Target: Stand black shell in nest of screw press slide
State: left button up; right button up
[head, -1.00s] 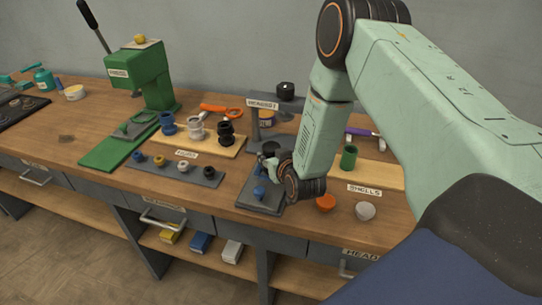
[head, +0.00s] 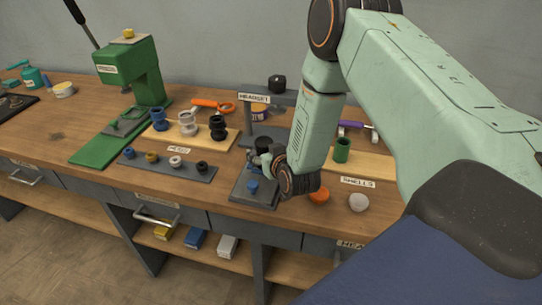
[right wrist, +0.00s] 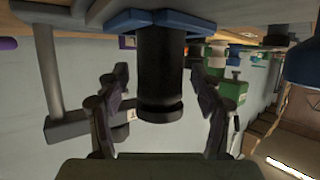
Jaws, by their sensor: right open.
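The black shell (head: 264,143) stands upright at the screw press slide (head: 240,190), a dark grey plate with a small blue knob (head: 253,187). In the right wrist view, which is upside down, the black shell (right wrist: 160,70) rises from blue pieces of the nest (right wrist: 125,20) around its base. How deep it sits is hidden. My right gripper (head: 262,158) is low over the slide. Its two fingers (right wrist: 160,108) are spread on either side of the shell, with a gap on both sides. My left gripper is not in view.
The screw press (head: 249,118) with its black knob (head: 277,84) stands just behind. A green press (head: 130,70) is at left. A board holds blue, white and black parts (head: 188,124). An orange cap (head: 319,194) and a white cap (head: 358,202) lie to the right.

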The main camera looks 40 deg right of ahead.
jog(key=v, duration=1.1)
jog(key=shift+s+r, duration=0.2)
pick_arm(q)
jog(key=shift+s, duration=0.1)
pick_arm(e)
jog(key=shift+a+f, duration=0.1)
